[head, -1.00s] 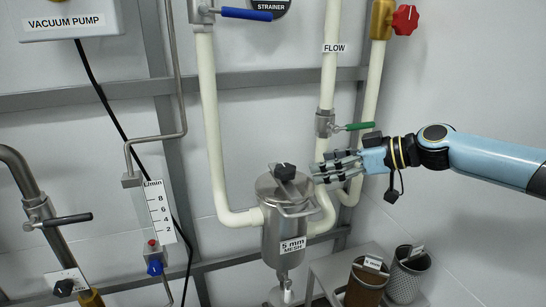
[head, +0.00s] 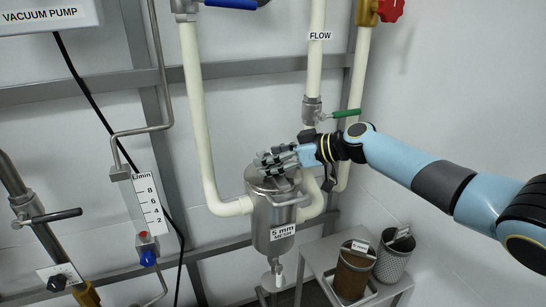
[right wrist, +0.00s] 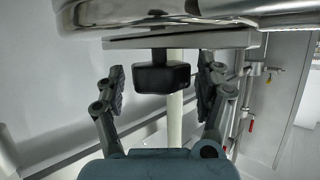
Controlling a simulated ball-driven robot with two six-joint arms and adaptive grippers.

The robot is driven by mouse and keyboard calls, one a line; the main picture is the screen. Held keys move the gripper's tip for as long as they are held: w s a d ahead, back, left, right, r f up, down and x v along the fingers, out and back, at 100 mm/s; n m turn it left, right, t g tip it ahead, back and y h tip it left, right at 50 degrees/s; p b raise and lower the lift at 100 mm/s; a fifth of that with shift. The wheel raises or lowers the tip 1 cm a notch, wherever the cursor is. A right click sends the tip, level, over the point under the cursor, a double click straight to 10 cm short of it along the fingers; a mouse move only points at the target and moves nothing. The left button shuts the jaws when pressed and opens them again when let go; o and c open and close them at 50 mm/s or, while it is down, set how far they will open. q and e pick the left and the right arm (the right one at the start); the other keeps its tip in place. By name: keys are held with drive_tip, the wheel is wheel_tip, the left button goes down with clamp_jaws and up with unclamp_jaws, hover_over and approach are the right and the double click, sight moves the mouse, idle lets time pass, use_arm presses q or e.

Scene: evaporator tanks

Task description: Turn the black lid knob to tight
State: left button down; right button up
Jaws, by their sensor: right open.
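The metal strainer pot (head: 262,220) marked "5 mm MESH" hangs on the cream pipes in the middle of the head view. My right gripper (head: 268,161) is over its lid (head: 258,187) and hides the black knob there. In the right wrist view the black lid knob (right wrist: 163,77) is between the two fingers of my open right gripper (right wrist: 163,84), with a visible gap on each side. The knob sits on a stem from a flat metal bar (right wrist: 185,40), beside the round metal rim (right wrist: 150,14). My left gripper is not in view.
A green-handled valve (head: 346,114) on the "FLOW" pipe stands just behind and above my right gripper. A brown filter basket (head: 353,275) and a grey mesh basket (head: 393,262) stand on a small metal table at the lower right. A flow gauge (head: 150,205) is to the left.

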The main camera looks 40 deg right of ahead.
drive_tip(key=c, duration=1.2)
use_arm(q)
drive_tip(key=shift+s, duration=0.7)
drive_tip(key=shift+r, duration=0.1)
